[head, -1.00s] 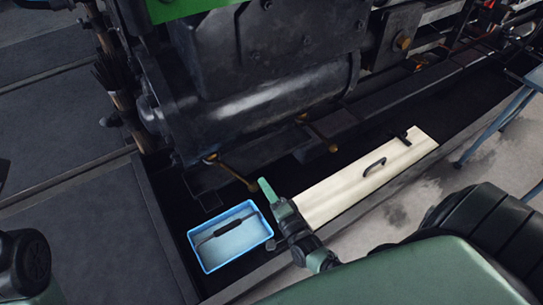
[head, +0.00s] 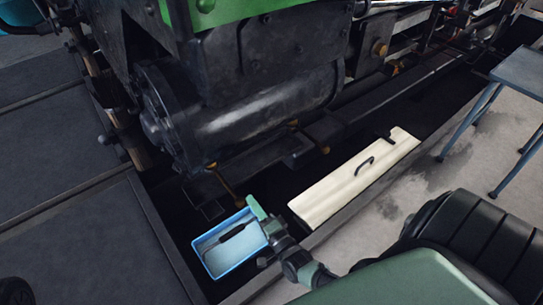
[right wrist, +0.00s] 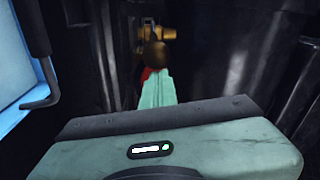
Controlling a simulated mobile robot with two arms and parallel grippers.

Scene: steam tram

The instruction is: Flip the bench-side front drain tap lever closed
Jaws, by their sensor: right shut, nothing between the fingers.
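Under the black cylinder (head: 245,115), a brass tap (head: 212,165) has a thin lever with a brass knob (head: 239,202) at its end. The lever slants down to the right in the head view. My right gripper (head: 254,207) is shut and empty, its tip just right of the knob. In the right wrist view, the closed fingers (right wrist: 158,82) point at a round brass knob (right wrist: 156,55) with the brass tap (right wrist: 155,32) behind it. I cannot tell whether they touch the knob. A second tap lever (head: 325,150) is farther right. My left gripper is not in view.
A blue tray (head: 206,262) with a dark handle lies in the trough beside my right gripper. A blue-grey bench (head: 519,72) stands at the right. The trough edge runs below my right arm.

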